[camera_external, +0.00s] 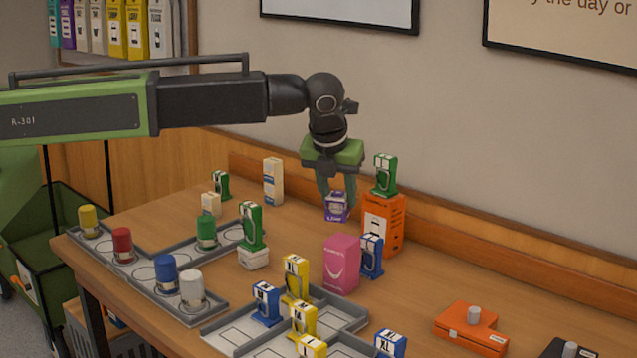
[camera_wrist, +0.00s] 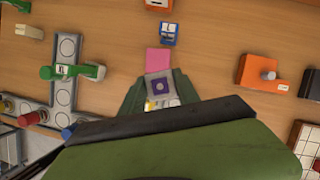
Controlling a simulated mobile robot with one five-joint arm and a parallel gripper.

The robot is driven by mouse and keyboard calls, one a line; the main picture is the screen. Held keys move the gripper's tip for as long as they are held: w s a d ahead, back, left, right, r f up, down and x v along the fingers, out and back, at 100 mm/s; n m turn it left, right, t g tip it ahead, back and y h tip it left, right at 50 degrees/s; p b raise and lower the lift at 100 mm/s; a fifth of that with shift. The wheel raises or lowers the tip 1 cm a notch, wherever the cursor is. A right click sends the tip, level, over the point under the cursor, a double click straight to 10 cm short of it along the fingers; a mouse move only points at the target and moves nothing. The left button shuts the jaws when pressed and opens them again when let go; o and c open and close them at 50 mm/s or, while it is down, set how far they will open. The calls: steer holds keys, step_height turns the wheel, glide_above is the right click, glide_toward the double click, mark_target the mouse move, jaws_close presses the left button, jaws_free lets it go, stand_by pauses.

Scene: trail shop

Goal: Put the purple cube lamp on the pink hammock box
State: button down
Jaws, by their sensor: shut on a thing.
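The purple cube lamp (camera_external: 337,209) is a small purple and white cube, held between the fingers of my gripper (camera_external: 336,188). The pink hammock box (camera_external: 341,264) stands upright on the table, in front of and below the lamp in the external view. In the wrist view the pink box (camera_wrist: 158,60) shows just beyond the lamp and is partly hidden by it. The lamp is apart from the box in the external view; its exact height is unclear.
An orange box (camera_external: 383,225) with a green item (camera_external: 385,175) on top stands close to the right of my gripper. A blue item (camera_external: 371,256) stands beside the pink box. Grey trays (camera_external: 222,307) with coloured items lie left and front. A flat orange box (camera_external: 470,328) lies right.

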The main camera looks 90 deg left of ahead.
steer(key=a+f+b, duration=0.1)
steer(key=a, duration=0.1)
steer(key=w+a+f+b, duration=0.1)
steer(key=a+f, duration=0.1)
steer(key=a, duration=0.1)
steer(key=shift+w+f, duration=0.2)
steer(key=shift+a, duration=0.15)
step_height(320, 180, down, 4)
steer(key=b, duration=0.4)
steer(key=shift+f, duration=0.2)
steer(key=shift+r, duration=0.3)
steer(key=shift+f, duration=0.2)
steer(key=c, duration=0.9)
jaws_free()
